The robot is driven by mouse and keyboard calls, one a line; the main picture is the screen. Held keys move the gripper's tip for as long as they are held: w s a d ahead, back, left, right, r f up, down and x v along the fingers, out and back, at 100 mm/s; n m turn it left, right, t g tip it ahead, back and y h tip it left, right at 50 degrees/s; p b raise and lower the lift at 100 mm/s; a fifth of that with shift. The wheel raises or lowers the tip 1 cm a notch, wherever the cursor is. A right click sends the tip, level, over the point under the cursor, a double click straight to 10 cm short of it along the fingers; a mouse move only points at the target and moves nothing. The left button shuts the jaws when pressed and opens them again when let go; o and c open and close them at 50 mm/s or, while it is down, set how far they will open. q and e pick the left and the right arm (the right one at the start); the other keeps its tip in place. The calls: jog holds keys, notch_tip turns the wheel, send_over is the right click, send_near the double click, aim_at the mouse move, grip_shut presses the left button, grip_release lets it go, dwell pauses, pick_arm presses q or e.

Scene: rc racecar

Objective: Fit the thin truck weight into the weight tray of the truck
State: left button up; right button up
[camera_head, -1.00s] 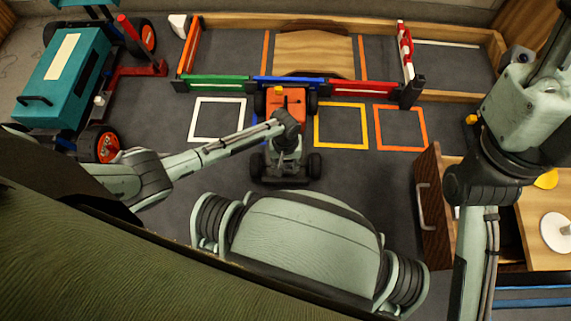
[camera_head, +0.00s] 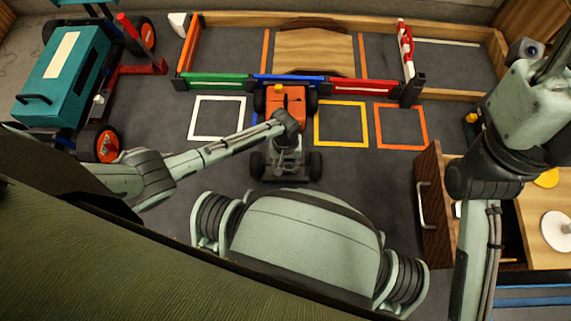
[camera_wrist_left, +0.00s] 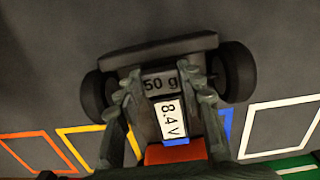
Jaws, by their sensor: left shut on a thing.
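The truck (camera_head: 287,106) has an orange front and black wheels and stands on the dark floor, just before the blue barrier. My left gripper (camera_head: 287,162) is over its rear part. In the left wrist view, the fingers of my left gripper (camera_wrist_left: 165,84) are closed around the thin weight (camera_wrist_left: 160,82), a dark piece marked "50 g". It is over the truck's rear, between the two rear wheels, beside a white "8.4 V" label (camera_wrist_left: 169,118). The weight tray is mostly hidden under the weight and fingers, so I cannot tell whether the weight is seated. My right gripper is out of view.
A larger teal vehicle (camera_head: 65,75) stands at the left. A wooden drawer unit (camera_head: 433,205) is at the right, near my right arm. White (camera_head: 216,97), yellow (camera_head: 341,103) and orange (camera_head: 401,106) floor squares flank the truck. A low coloured barrier (camera_head: 288,79) runs behind it.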

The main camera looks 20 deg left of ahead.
pick_arm(q)
jog(key=shift+p, duration=0.5)
dwell(1.1)
jog(key=shift+f+b, duration=0.6)
jog(key=shift+f, duration=0.15)
jog(key=shift+f, duration=0.2)
jog(key=shift+s+f+b, duration=0.25)
jog(key=shift+f+b, duration=0.2)
jog(key=shift+b, duration=0.05)
jog(key=shift+d, duration=0.15)
jog(key=shift+s+r+p, duration=0.1)
jog(key=shift+r+p, duration=0.15)
jog(key=shift+p, duration=0.2)
jog(key=shift+r, duration=0.1)
jog(key=shift+r+p, duration=0.15)
jog(key=shift+p, duration=0.25)
